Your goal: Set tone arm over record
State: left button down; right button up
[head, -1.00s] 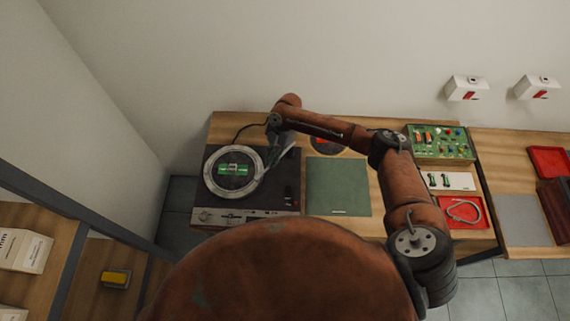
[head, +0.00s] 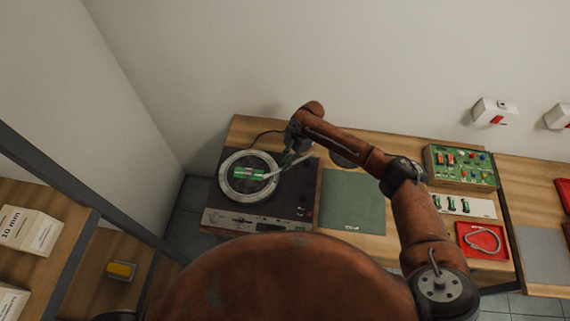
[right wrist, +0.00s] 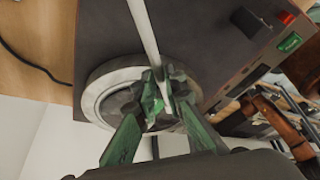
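The record player (head: 290,190) sits at the left end of the wooden table, with a silver-rimmed platter (head: 228,188). A green label (head: 245,174) marks the record's middle. The pale tone arm (head: 281,169) slants from the player's back right, its front end over the record's right part. In the right wrist view the tone arm (right wrist: 144,28) is a white rod running between the green fingers. My right gripper (right wrist: 163,88) is above the platter, fingers drawn close around the rod; it also shows small in the head view (head: 291,153). My left gripper is out of view.
A green mat (head: 352,200) lies right of the player. Farther right are a circuit board (head: 460,167), a white strip (head: 478,208) and a red tray (head: 468,247) with a cable. A shelf with boxes (head: 28,230) stands at the lower left.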

aim_at(295, 161)
jog(key=o, duration=0.4)
jog(key=v, duration=1.2)
dwell(0.3)
